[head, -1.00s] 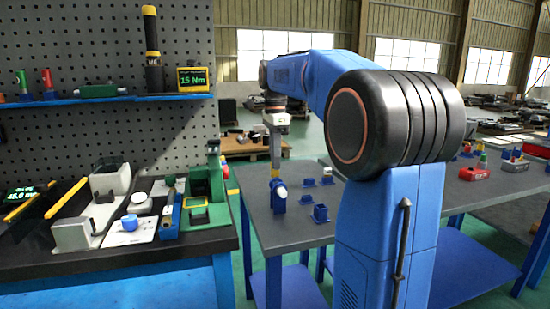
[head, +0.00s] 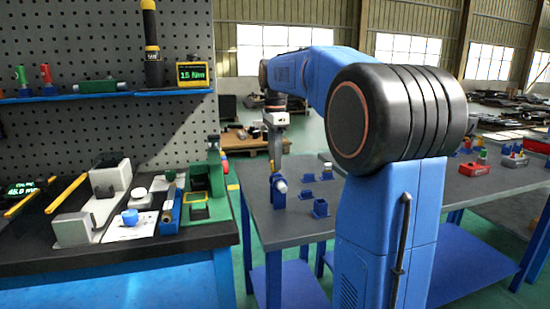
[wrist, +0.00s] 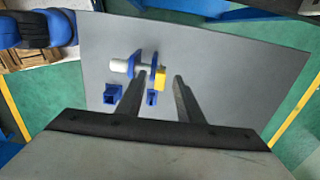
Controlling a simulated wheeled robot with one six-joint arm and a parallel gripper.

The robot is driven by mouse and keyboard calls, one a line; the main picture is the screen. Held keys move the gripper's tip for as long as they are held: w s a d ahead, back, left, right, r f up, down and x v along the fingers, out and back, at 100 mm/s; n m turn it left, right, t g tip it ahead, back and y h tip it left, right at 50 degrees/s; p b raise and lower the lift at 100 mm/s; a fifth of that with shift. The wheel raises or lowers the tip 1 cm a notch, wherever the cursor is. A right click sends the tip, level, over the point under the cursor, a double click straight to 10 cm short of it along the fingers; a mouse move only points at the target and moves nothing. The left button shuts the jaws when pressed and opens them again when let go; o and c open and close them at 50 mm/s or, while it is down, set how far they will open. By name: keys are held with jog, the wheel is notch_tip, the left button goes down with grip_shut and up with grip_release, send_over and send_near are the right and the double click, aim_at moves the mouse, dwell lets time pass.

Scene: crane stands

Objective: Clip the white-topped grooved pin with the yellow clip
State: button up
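The white-topped pin (wrist: 119,66) lies sideways through a blue stand (wrist: 137,62) on the grey table, its white end to the left in the wrist view. In the head view the white end (head: 281,186) shows in front of its blue stand (head: 278,200). The yellow clip (wrist: 160,78) is at the pin's right end, beside the stand; how fully it sits in the groove cannot be told. My gripper (wrist: 161,76) is open above it, with the clip showing between the fingertips and gaps on both sides.
Small blue holders (wrist: 112,93) (wrist: 152,97) stand near the pin; one also shows in the head view (head: 320,208). The grey table (wrist: 230,65) is clear to the right in the wrist view. A cluttered workbench (head: 130,257) stands at the left.

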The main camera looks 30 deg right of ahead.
jog(key=shift+r, duration=2.5)
notch_tip(320, 180, up, 12)
jog(key=s+a+f+n+t, duration=0.1)
jog(key=s+a+f+n, duration=0.4)
jog(key=s+f, duration=0.5)
jog(key=s+a+f+n+t, duration=0.2)
jog(key=s+a+f+n, duration=0.3)
jog(key=s+f+n, duration=0.4)
jog(key=s+a+f+n+t, duration=0.1)
jog(key=s+a+f+n, duration=0.4)
jog(key=s+f, duration=0.6)
notch_tip(320, 180, down, 6)
jog(key=shift+a+f+n+t, duration=0.25)
jog(key=shift+a+n+t, duration=0.15)
jog(key=shift+n, duration=0.7)
jog(key=shift+s, duration=0.1)
